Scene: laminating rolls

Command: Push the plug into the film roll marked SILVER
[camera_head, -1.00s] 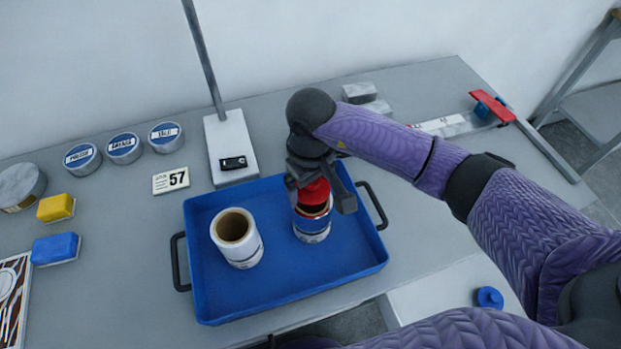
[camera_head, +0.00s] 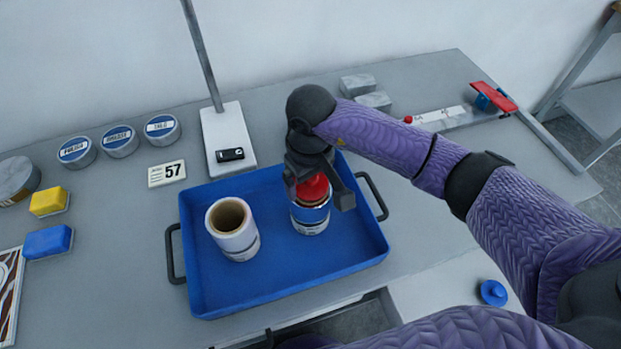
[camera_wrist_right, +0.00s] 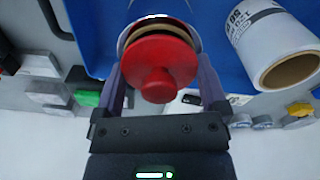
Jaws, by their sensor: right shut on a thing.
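My right gripper (camera_head: 320,190) is shut on a red plug (camera_head: 312,187) with a round knob, at the top of a film roll (camera_head: 311,221) with a blue and silvery wrap. The roll stands upright in the blue tray. In the right wrist view, the plug (camera_wrist_right: 158,66) is between the fingers, with the roll's tan core rim showing just behind its flange. How deep the plug sits is hidden. A white roll (camera_head: 234,245) with an open brown core stands to the left; its print shows in the wrist view (camera_wrist_right: 262,30). I cannot read SILVER on either roll. My left gripper is not in view.
The blue tray (camera_head: 200,292) has black handles on both sides. A scale-like stand (camera_head: 226,125) with a pole and a 57 card (camera_head: 167,173) are behind it. Several labelled tins line the back left. A blue plug (camera_head: 493,292) lies at the lower right.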

